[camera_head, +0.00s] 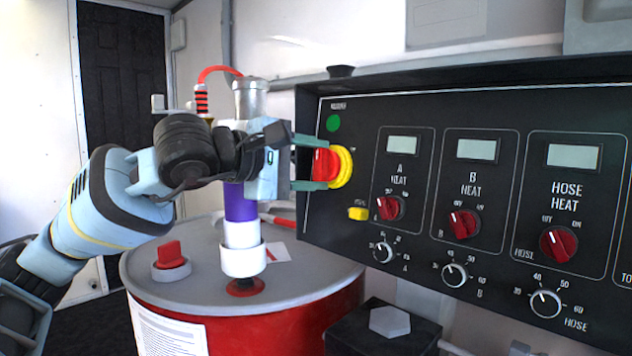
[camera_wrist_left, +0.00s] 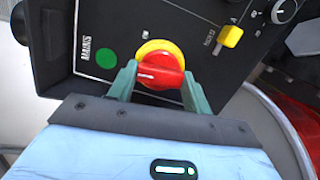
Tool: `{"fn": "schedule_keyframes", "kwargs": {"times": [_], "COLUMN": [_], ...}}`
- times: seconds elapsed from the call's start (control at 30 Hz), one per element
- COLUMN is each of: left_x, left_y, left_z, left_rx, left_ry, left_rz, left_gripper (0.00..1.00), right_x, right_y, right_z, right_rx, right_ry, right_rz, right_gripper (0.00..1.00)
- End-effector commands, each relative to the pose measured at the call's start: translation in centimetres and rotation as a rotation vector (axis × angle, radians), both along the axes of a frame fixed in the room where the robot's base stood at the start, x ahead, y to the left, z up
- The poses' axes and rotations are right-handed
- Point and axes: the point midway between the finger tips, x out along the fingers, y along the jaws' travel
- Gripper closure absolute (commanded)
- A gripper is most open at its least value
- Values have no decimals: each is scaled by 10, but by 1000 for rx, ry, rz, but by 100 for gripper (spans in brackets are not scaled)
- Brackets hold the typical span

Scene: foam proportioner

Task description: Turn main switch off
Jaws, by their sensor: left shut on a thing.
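The main switch (camera_head: 326,164) is a red knob on a round yellow plate (camera_head: 343,166) at the left end of the black control panel. It also shows in the left wrist view (camera_wrist_left: 160,75), with a white line on the knob and a green light (camera_wrist_left: 107,58) beside it. My left gripper (camera_head: 318,166) reaches in from the left and is shut on the red knob, one green finger on each side. Its fingers also show in the left wrist view (camera_wrist_left: 158,88). My right gripper is not in view.
The panel (camera_head: 440,110) carries red A, B and hose heat knobs, small dials and a yellow button (camera_head: 358,214). A red drum (camera_head: 250,325) with a grey lid stands below my left arm. A purple and white pump (camera_head: 241,210) rises from the lid, close behind my gripper.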

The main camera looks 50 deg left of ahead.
Motion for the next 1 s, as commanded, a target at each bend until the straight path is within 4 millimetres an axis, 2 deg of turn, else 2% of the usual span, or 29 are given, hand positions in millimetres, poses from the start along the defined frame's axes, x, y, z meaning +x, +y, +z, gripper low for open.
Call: {"fn": "schedule_keyframes", "kwargs": {"times": [0.17, 0.5, 0.7, 1.0], "left_x": [1, 1, 1, 0], "left_y": [0, 0, -1, -1], "left_z": [-4, -4, -4, -2], "left_rx": [-161, -441, -555, -641], "left_ry": [-16, -48, -59, -70], "left_rz": [31, 83, 104, 118], "left_gripper": [74, 74, 74, 74], "right_x": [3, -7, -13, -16], "right_y": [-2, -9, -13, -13], "right_z": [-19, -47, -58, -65], "right_rx": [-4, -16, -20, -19], "right_ry": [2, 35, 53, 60], "right_rz": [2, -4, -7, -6], "right_gripper": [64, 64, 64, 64]}}
